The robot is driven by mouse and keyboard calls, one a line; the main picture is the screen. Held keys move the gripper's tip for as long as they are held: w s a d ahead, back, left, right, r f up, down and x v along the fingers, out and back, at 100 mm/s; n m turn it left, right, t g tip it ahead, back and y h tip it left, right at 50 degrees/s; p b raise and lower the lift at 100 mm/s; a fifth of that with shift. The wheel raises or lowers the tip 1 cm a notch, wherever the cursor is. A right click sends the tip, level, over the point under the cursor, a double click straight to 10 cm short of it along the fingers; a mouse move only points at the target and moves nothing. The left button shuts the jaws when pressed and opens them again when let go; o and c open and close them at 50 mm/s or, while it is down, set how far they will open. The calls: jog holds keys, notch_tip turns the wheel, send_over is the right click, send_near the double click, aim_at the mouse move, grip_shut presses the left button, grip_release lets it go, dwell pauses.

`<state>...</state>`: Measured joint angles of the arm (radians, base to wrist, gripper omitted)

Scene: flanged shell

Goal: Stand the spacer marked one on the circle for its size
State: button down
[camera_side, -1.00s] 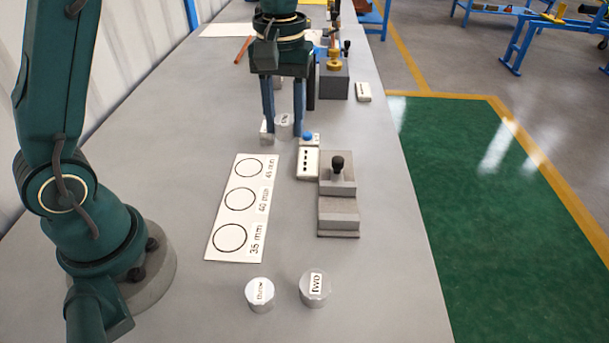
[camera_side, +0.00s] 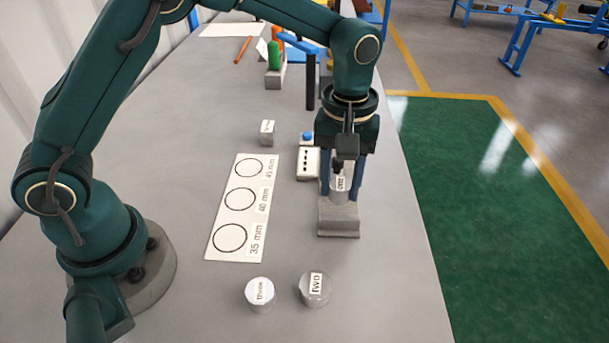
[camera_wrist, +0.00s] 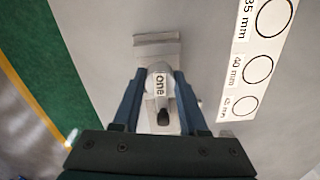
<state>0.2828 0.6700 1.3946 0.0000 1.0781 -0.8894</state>
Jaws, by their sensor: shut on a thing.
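My gripper (camera_side: 341,188) is shut on the spacer marked one (camera_side: 340,184), a grey cylinder whose label also shows in the wrist view (camera_wrist: 159,84). The spacer is between the fingers at the grey stepped block (camera_side: 338,228); I cannot tell whether it touches the block. The white card (camera_side: 213,248) has three black circles marked 35 mm (camera_side: 230,238), 40 mm (camera_side: 239,199) and 45 mm (camera_side: 248,168), all empty. The spacers marked three (camera_side: 260,294) and two (camera_side: 316,289) stand at the front.
A white box with a blue button (camera_side: 307,160) stands left of the block. A small light block (camera_side: 267,132) stands behind the card. Green and orange items (camera_side: 274,60) are at the back. The table between card and block is clear.

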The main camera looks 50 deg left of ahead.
aim_at(340, 202)
jog(key=shift+d+f, duration=0.1)
jog(key=shift+f, duration=1.75)
jog(key=shift+f, duration=0.2)
jog(key=shift+c, duration=2.2)
grip_release()
